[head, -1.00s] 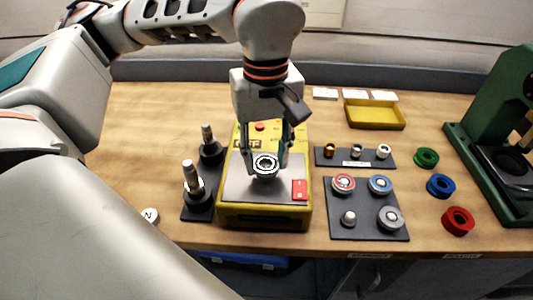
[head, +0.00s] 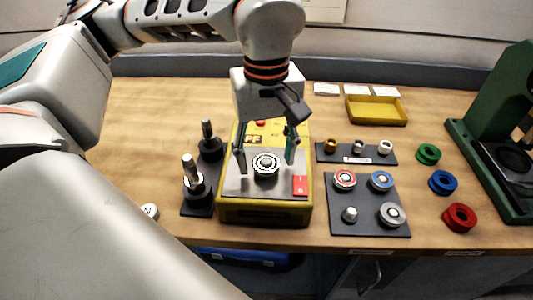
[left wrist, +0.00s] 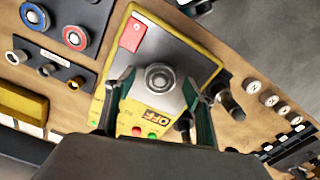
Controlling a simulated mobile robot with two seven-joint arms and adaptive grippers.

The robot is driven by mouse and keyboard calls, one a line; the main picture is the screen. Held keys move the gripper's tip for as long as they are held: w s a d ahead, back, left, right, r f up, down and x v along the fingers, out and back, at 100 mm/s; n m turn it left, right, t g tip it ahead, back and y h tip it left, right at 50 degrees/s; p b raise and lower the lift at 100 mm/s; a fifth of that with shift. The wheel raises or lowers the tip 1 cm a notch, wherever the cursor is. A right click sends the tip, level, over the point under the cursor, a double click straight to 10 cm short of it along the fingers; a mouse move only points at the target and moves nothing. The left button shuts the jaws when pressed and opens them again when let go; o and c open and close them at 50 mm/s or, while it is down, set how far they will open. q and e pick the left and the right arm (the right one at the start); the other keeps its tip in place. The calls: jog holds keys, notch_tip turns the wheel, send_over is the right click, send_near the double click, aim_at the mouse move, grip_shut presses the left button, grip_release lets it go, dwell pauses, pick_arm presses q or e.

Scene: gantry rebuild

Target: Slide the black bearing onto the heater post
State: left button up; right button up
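The black bearing (head: 266,166) sits around the heater post on the grey top plate of the yellow heater (head: 265,214), with the bright post end showing in its middle. It lies flat as far as I can tell. In the left wrist view the bearing (left wrist: 160,78) appears as a grey ring around a pale centre. My left gripper (head: 266,160) is open above the heater, one finger on each side of the bearing with gaps between. Its fingers also show in the left wrist view (left wrist: 158,92). My right gripper is out of view.
Dark stands with upright posts (head: 192,180) are left of the heater. Right of it are a bearing plate (head: 368,212), a small-parts plate (head: 357,153), coloured rings (head: 459,217), a yellow tray (head: 377,112) and a green press (head: 470,140). A red switch (head: 300,185) is on the heater.

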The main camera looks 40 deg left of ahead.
pick_arm(q)
notch_tip(320, 180, up, 12)
dwell(0.6)
jog(key=shift+s, duration=0.1)
dwell(0.7)
